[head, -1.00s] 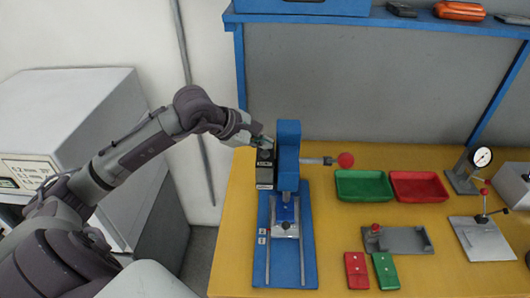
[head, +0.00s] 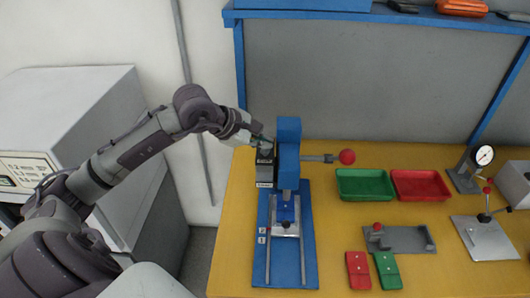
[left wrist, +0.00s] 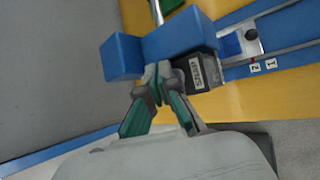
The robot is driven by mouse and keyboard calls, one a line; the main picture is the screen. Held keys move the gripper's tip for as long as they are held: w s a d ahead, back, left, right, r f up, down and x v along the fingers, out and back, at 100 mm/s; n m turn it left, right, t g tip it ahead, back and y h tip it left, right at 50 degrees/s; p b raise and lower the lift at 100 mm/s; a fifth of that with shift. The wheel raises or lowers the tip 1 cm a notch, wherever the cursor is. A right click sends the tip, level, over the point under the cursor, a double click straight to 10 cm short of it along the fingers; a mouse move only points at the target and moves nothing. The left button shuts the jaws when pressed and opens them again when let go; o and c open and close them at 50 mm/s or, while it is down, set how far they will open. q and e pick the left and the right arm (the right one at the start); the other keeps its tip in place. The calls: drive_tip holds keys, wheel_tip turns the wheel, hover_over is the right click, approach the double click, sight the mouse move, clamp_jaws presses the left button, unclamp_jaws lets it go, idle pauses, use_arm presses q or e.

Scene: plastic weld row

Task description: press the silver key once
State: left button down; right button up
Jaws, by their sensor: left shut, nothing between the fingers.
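A blue press (head: 288,150) stands on a blue base at the left of the yellow bench. A small dark box (head: 264,176) with a white label is fixed at the left side of the press head; it also shows in the left wrist view (left wrist: 203,72). I cannot make out a silver key; the box's top is partly hidden by my gripper. My left gripper (head: 268,143) is shut and empty, its fingertips at or just above the top of the box. In the left wrist view the fingertips (left wrist: 158,72) overlap the box's edge beside the blue head. I cannot tell whether they touch.
A lever with a red knob (head: 347,157) sticks out right of the press. A green tray (head: 364,197), a red tray (head: 420,199), a grey fixture (head: 402,239) and a dial gauge (head: 483,156) stand further right. The front right bench is mostly clear.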

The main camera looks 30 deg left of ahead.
sight(263, 151)
use_arm(q)
drive_tip(key=shift+f+b, duration=0.65)
drive_tip(key=shift+b, duration=0.1)
idle(0.9)
drive_tip(key=shift+r, duration=0.1)
drive_tip(key=shift+r+p, duration=0.45)
drive_tip(key=shift+r, duration=0.55)
drive_tip(key=shift+r+p, duration=1.4)
drive_tip(key=shift+r, duration=1.1)
